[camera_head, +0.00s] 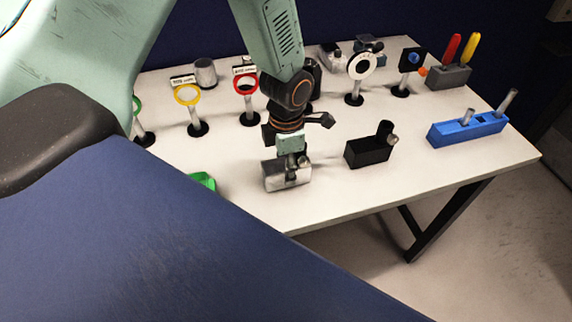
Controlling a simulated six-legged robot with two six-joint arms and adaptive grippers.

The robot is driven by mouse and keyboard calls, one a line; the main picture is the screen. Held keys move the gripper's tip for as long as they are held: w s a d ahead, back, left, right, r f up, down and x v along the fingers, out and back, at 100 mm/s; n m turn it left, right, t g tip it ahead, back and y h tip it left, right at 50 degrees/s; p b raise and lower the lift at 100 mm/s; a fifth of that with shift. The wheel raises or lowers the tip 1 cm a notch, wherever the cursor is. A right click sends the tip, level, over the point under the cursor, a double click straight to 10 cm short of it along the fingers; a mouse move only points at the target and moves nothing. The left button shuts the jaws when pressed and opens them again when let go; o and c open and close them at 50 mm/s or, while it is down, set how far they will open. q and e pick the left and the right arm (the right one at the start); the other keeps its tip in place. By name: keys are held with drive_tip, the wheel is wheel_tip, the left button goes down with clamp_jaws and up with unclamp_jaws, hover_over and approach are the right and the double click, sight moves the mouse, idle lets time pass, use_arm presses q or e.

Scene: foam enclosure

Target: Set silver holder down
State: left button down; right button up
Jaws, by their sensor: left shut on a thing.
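The silver holder (286,177) is a small metallic block near the front edge of the white table (340,195). My left gripper (291,155) comes down on it from above and is shut on it. The fingers hide part of its top. I cannot tell whether its underside touches the table. My right gripper is not in view.
A black holder (367,151) stands just right of the silver one. A green object (203,181) is to its left. A blue block (467,129) is at the right. Ring stands, including a yellow ring (187,95), line the back. Bare table lies between the black and blue holders.

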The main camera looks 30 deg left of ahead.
use_arm(q)
drive_tip(key=shift+d, duration=0.4)
drive_tip(key=c, duration=1.1)
unclamp_jaws()
drive_tip(key=shift+c, duration=0.2)
drive_tip(key=o, duration=0.4)
drive_tip(key=shift+a+f, duration=0.1)
drive_tip(key=shift+a, duration=0.25)
drive_tip(key=shift+o, duration=0.2)
drive_tip(key=shift+d, duration=0.15)
drive_tip(key=shift+d, duration=0.1)
wheel_tip(320, 180, up, 11)
drive_tip(key=shift+r, duration=0.7)
